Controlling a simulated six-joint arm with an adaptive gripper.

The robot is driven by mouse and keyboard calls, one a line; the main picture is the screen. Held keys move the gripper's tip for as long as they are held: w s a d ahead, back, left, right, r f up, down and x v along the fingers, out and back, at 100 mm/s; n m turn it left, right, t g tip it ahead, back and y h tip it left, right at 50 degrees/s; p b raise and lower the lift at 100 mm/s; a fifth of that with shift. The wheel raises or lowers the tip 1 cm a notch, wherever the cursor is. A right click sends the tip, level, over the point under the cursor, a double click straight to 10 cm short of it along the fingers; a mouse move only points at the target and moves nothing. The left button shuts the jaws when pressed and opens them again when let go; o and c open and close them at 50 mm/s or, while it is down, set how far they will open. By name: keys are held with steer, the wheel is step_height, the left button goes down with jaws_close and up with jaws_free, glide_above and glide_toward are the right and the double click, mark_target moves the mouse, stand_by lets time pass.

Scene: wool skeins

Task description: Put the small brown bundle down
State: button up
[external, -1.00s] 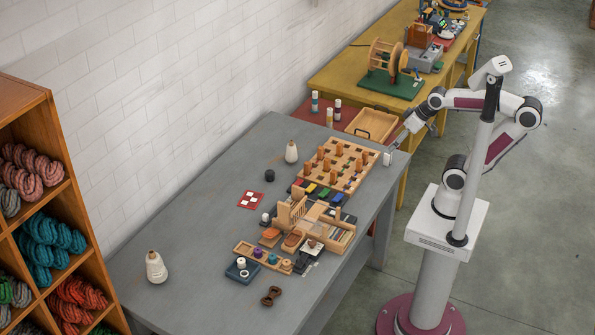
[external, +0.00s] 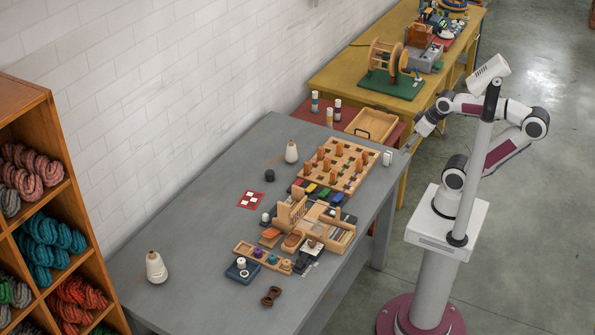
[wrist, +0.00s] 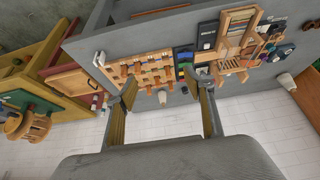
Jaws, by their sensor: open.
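The small brown bundle (external: 271,296) lies on the grey table (external: 190,262), near its front edge. It is dark brown and twisted, narrow in the middle, and apart from the tan tray behind it. My gripper (external: 408,148) is at the far right end of the table, well away from the bundle. In the wrist view my gripper (wrist: 165,92) has its two fingers wide apart with nothing between them. A small dark shape at the upper right of the wrist view (wrist: 308,24) may be the bundle; it is too small to tell.
A pegboard (external: 335,166), a wooden frame (external: 296,210), a small tray (external: 262,257) and a blue block (external: 241,271) crowd the table's middle. White cones (external: 156,268) stand along the wall side. The table's left part is mostly clear. A wool shelf (external: 50,110) stands at left.

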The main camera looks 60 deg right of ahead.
steer(key=shift+w+a, duration=0.1)
steer(key=w+a+f+n+g+y, duration=0.15)
steer(key=w+a+n, duration=0.25)
steer(key=w+a, duration=0.45)
steer(key=w+a+n+g+y, duration=0.1)
steer(key=w+a+n+y, duration=0.3)
steer(key=a, duration=0.8)
steer(key=w+a+f+n+g+y, duration=0.1)
steer(key=w+a+n, duration=0.2)
steer(key=w+a, duration=0.6)
steer(key=n+g+y, duration=0.2)
steer(key=n+y, duration=0.1)
steer(key=n, duration=0.4)
glide_toward(275, 288)
steer(key=shift+w+a+h, duration=0.25)
steer(key=shift+a, duration=0.1)
steer(key=shift+s+a+f, duration=0.15)
steer(key=shift+a+f, duration=0.2)
steer(key=shift+f, duration=0.1)
steer(key=shift+x, duration=1.25)
